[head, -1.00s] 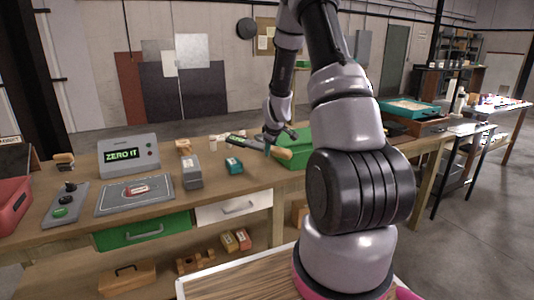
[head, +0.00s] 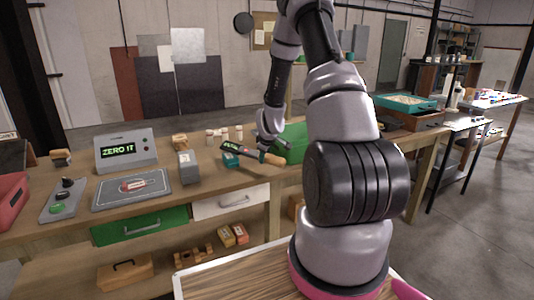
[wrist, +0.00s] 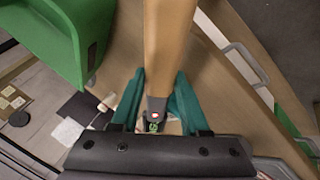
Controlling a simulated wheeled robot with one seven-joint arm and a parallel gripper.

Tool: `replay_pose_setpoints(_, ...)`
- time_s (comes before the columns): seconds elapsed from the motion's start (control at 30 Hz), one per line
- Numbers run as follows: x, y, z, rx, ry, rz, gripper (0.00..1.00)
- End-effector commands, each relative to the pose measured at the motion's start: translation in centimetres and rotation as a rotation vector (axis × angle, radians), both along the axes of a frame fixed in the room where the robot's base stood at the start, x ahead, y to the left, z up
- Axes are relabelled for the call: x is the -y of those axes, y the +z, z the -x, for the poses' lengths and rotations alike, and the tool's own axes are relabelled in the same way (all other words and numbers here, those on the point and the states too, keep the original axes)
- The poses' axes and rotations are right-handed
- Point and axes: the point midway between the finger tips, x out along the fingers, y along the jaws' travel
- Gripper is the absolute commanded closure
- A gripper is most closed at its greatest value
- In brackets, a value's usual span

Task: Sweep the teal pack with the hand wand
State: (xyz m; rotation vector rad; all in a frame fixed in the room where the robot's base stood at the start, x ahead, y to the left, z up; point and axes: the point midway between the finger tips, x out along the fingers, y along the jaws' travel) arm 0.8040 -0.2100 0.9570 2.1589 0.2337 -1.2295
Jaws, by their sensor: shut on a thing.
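The hand wand (head: 236,149) has a dark body and a tan wooden handle. My gripper (head: 264,152) is shut on it near the handle. In the wrist view, the handle (wrist: 170,40) runs between the teal fingers of my gripper (wrist: 158,95), and the dark wand body (wrist: 155,112) shows a red light and a green readout. The teal pack (head: 230,161) sits on the bench below the wand's left end, which partly overlaps it in the head view. I cannot tell whether they touch. The pack is not clear in the wrist view.
A grey display unit (head: 127,151) reads "ZERO IT". A grey pad with a red-and-white item (head: 132,188), a button box (head: 65,200) and a small grey device (head: 188,167) stand left of the pack. A green bin (head: 293,145) stands right, close to the gripper.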

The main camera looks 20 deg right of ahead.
Motion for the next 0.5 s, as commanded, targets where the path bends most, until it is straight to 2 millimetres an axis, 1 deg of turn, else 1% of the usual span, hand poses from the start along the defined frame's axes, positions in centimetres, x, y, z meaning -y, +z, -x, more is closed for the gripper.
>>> replay_pose_setpoints(0.5,-3.6,0.0,2.0,0.001,0.001,0.003,1.00)
